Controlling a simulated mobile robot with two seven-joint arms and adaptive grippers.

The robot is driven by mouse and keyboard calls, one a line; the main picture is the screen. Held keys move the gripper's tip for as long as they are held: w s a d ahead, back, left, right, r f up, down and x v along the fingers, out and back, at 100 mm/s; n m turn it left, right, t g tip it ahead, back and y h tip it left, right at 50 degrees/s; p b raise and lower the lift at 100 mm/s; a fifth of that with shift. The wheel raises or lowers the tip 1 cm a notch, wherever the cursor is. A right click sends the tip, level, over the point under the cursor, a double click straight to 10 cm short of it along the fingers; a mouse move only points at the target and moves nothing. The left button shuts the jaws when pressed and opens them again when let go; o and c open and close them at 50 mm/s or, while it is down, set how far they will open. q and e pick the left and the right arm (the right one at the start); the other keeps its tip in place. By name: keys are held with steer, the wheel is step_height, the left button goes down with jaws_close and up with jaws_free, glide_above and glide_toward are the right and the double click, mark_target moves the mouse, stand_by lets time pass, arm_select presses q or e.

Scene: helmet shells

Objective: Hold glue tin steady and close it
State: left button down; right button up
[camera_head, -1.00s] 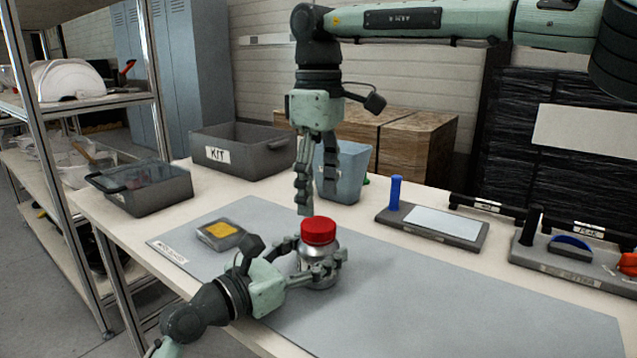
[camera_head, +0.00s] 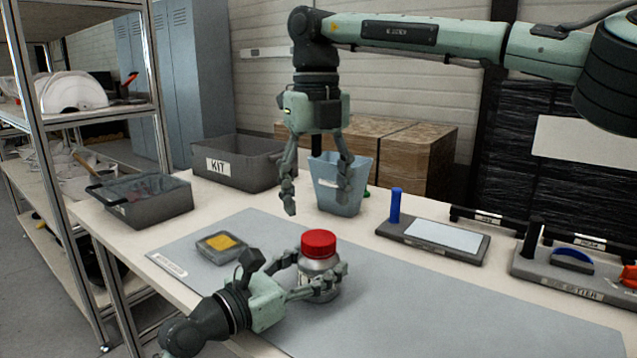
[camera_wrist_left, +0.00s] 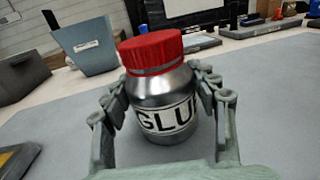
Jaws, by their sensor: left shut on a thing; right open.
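The glue tin (camera_head: 318,265) is a silver jar standing upright on the grey mat, with a red lid (camera_head: 319,243) on its top. My left gripper (camera_head: 318,278) is shut around the tin's body from the front. In the left wrist view, the tin (camera_wrist_left: 163,100) shows a "GLUE" label, partly hidden by a finger, and the red lid (camera_wrist_left: 151,50) sits on its neck. I cannot tell how tightly the lid is fastened. My right gripper (camera_head: 316,208) hangs above and behind the tin, pointing down, open and empty, apart from the lid.
The grey mat (camera_head: 430,310) is clear to the right. A small box with a yellow top (camera_head: 221,243) lies left of the tin. A blue bin (camera_head: 340,190), a KIT crate (camera_head: 240,165) and a dark tray (camera_head: 150,207) stand behind. A blue-handled board (camera_head: 440,240) lies at right.

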mark_target(319, 237)
steer(key=n, duration=0.8)
steer(key=shift+r, duration=0.25)
steer(key=n, duration=0.7)
steer(key=shift+r, duration=0.15)
steer(key=n, duration=0.7)
steer(key=shift+d+r, duration=0.1)
steer(key=shift+r, duration=0.1)
steer(key=n, duration=0.6)
steer(key=shift+r, duration=0.15)
steer(key=shift+f, duration=4)
